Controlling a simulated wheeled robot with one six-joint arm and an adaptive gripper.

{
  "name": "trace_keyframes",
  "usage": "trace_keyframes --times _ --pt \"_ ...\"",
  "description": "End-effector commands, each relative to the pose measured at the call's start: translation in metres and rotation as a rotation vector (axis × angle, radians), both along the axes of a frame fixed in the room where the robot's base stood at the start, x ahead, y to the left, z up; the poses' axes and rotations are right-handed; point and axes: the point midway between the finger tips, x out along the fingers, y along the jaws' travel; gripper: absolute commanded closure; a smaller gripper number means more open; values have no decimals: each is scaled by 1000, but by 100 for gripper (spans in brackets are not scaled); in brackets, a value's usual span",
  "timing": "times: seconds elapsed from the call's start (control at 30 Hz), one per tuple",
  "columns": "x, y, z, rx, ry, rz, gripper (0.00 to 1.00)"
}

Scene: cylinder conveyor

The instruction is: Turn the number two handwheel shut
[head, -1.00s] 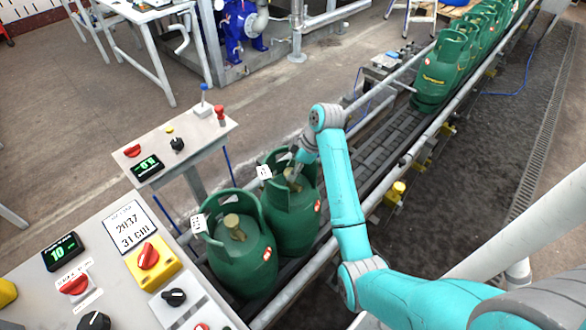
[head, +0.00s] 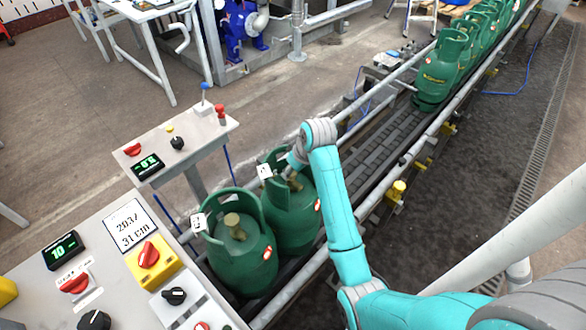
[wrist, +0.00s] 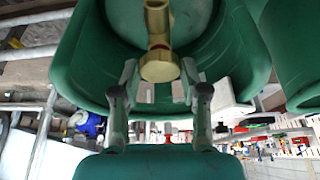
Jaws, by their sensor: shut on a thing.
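Two green gas cylinders stand upright close together on the near conveyor in the head view. The left one (head: 240,258) has a brass handwheel (head: 232,221) inside its collar and a white tag (head: 198,222). The right one (head: 297,226) has a white tag (head: 265,171) too; the tag marks are too small to read surely. My gripper (head: 292,178) reaches down into the right cylinder's collar. In the wrist view my gripper (wrist: 160,80) has a finger on each side of that cylinder's brass handwheel (wrist: 160,66) and is shut on it. The head view mostly hides this handwheel.
A control desk (head: 95,270) with knobs stands at the near left, a smaller panel (head: 190,135) behind it. Conveyor rails (head: 375,205) run along the cylinders. More green cylinders (head: 436,75) stand farther up the line, with bare belt (head: 385,130) between.

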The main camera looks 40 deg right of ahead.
Motion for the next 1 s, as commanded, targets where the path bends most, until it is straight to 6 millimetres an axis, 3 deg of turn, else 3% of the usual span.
trace_keyframes --times 0.6,1.0 --pt "1 5 -1 -1 4 -548 91" --pt "2 6 -1 1 4 -739 91"
